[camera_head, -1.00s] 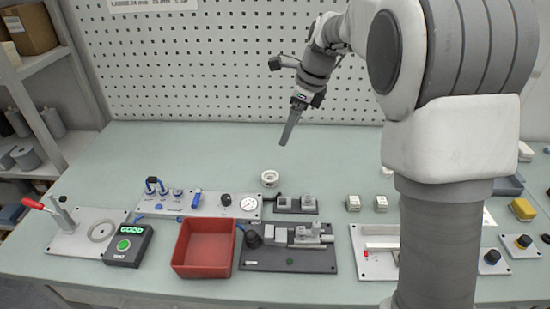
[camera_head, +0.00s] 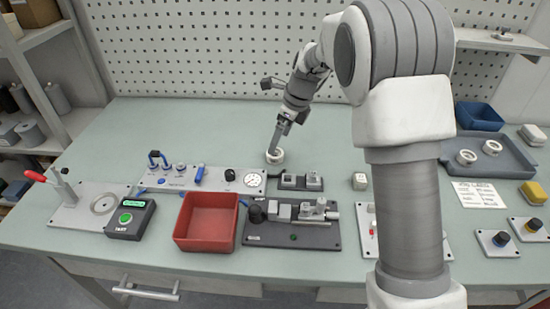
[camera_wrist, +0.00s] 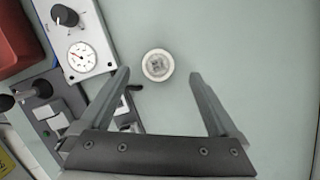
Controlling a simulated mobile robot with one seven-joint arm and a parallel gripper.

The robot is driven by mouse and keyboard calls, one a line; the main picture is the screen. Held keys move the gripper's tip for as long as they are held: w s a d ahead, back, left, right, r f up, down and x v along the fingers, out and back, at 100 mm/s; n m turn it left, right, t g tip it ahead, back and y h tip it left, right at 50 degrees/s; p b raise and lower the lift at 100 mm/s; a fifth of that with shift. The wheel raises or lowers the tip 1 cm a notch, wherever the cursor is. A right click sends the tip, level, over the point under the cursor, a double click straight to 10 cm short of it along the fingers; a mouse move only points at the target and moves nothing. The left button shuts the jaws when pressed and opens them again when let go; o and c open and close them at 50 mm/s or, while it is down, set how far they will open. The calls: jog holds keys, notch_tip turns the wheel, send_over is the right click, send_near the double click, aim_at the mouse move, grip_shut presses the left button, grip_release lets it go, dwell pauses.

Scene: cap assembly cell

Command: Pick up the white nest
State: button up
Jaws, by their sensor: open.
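The white nest (camera_head: 275,156), a round white piece with a squarish grey recess in its middle, lies on the bench behind the panel with the gauge. In the wrist view the nest (camera_wrist: 158,66) sits at upper centre, in line with the gap between my fingertips. My gripper (camera_head: 275,147) points down just above or at the nest in the head view. In the wrist view my gripper (camera_wrist: 160,76) is open with nothing held. Whether the fingertips are down at the nest's height I cannot tell.
The gauge panel (camera_head: 225,179) and a dark block with two grey sockets (camera_head: 290,182) stand close in front of the nest. A red bin (camera_head: 207,222) is nearer. A blue-grey tray (camera_head: 510,165) with two white rings is at right. The bench behind the nest is clear.

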aim_at(276, 155)
jog(key=x, duration=0.2)
jog(key=b+x, duration=0.1)
jog(key=x, duration=0.2)
jog(key=shift+s+d+f, duration=0.1)
jog(key=shift+s, duration=0.1)
grip_shut()
dwell(0.3)
